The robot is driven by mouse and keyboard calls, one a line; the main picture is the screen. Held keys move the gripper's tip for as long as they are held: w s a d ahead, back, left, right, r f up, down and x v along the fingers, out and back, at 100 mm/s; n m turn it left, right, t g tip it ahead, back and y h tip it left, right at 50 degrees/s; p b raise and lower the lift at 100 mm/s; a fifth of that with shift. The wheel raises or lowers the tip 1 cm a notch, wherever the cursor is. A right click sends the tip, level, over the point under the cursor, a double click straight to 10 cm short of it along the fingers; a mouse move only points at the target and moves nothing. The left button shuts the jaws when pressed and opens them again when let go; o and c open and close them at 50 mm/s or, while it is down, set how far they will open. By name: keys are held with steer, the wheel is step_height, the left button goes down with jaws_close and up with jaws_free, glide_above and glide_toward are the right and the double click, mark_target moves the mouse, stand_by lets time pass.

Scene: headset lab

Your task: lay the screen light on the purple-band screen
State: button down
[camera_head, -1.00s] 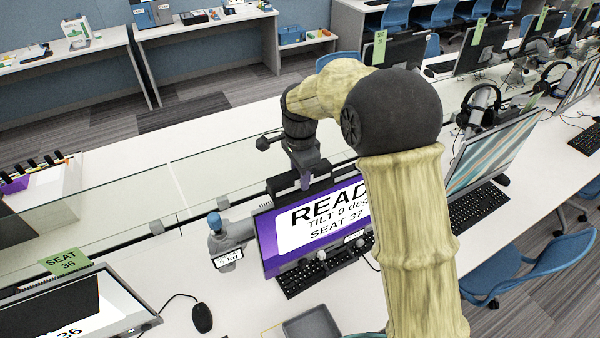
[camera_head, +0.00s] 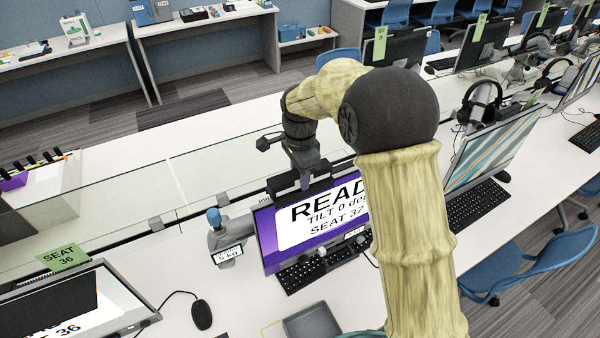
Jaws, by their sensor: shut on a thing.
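The purple-band screen (camera_head: 268,243) stands on the desk and reads "READ", "TILT 0 deg", "SEAT 37"; my arm hides its right part. The screen light (camera_head: 283,188), a dark bar, is at the screen's top edge. My gripper (camera_head: 305,183) points down at the bar and is shut on it. From this angle I cannot tell whether the bar rests on the edge or is just above it.
A grey stand with a blue top and a "5 kg" label (camera_head: 222,245) is close to the screen's left side. A glass divider (camera_head: 120,210) runs behind. A keyboard (camera_head: 310,268) and a grey tray (camera_head: 311,322) lie in front. Another screen (camera_head: 495,150) stands to the right.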

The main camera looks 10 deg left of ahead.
steer(key=shift+f, duration=0.35)
steer(key=c, duration=0.8)
jaws_free()
steer(key=shift+c, duration=0.2)
steer(key=shift+f, duration=0.15)
steer(key=shift+b, duration=0.3)
step_height(320, 180, up, 18)
steer(key=b, duration=0.3)
steer(key=shift+f, duration=0.15)
